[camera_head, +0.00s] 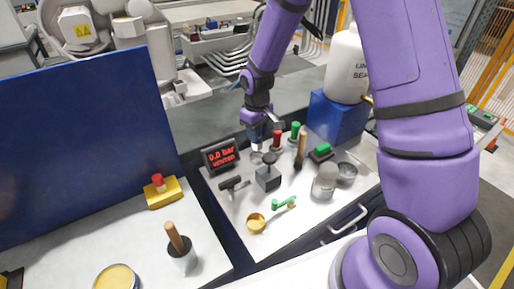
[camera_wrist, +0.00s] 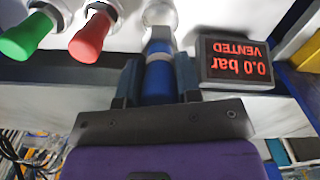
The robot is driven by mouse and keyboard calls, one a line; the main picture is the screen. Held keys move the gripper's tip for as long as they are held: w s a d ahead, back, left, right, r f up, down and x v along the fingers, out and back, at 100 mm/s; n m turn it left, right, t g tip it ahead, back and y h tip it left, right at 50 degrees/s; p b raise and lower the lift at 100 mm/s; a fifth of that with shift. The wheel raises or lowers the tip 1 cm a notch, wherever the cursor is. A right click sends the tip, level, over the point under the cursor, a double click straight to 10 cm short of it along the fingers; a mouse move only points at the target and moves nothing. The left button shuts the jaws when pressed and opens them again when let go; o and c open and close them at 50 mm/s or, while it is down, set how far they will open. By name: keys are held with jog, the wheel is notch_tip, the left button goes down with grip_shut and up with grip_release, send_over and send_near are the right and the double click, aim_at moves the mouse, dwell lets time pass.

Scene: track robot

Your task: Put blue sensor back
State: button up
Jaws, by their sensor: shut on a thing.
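My gripper (camera_head: 257,133) hangs over the back of the white worktop, left of the red-topped and green-topped items. In the wrist view my gripper (camera_wrist: 158,85) is shut on the blue sensor (camera_wrist: 158,78), a blue cylinder with a grey band and a silver end. The silver end points away from the gripper, towards a round, shiny fitting (camera_wrist: 161,16) at the picture's top edge. I cannot tell whether the two touch. In the head view the sensor is small and mostly covered by the fingers.
A display (camera_head: 221,155) reading "0.0 bar VENTED" stands just left of the gripper. A red-topped item (camera_head: 277,140) and a green-topped item (camera_head: 295,130) stand close on the right. A dark grey block (camera_head: 268,179) is in front. A blue box (camera_head: 337,118) carries a white bottle (camera_head: 346,68).

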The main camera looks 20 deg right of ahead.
jog(key=shift+f, duration=2.7)
jog(key=o, duration=1.1)
jog(key=shift+f, duration=0.1)
jog(key=shift+c, duration=0.2)
notch_tip(320, 180, up, 13)
jog(key=shift+s+f, duration=0.1)
notch_tip(320, 180, up, 9)
jog(key=m+t, duration=0.1)
send_over(257, 145)
jog(key=s+d, duration=0.3)
jog(key=s+d+r+m+t, duration=0.2)
jog(key=s+r, duration=0.6)
jog(key=r, duration=0.1)
jog(key=s+d+r+m+t, duration=0.1)
jog(key=s+r, duration=0.2)
jog(key=s, duration=0.5)
jog(key=s+d+r+m+t, duration=0.1)
jog(key=s+r, duration=0.2)
jog(key=s, duration=0.5)
jog(key=shift+s+d, duration=0.25)
jog(key=shift+d, duration=0.05)
